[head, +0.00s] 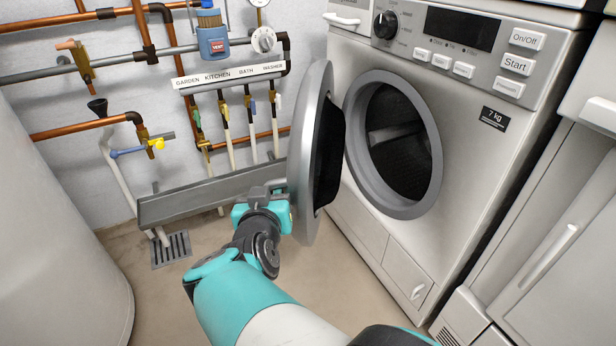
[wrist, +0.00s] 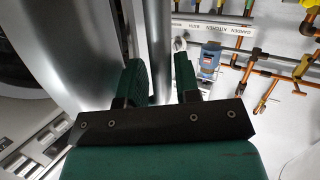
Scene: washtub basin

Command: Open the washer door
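The washer door (head: 312,150) stands wide open in the head view, swung out to the left of the washer (head: 470,180). The round washer opening (head: 395,145) and its dark drum show. My gripper (head: 265,192) is at the left of the door, low beside its outer face. In the wrist view its two green fingers (wrist: 160,78) are apart with a gap between them. The silver door (wrist: 85,45) fills the left there, close to the left finger. A narrow grey strip shows between the fingers; I cannot tell whether it touches them.
A grey trough (head: 215,192) runs along the wall behind my gripper. Copper pipes and valves (head: 150,60) cover the wall at the left. A large pale tank (head: 50,220) stands at the left edge. A cabinet (head: 560,240) stands right of the washer. Some floor (head: 330,270) is clear before the washer.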

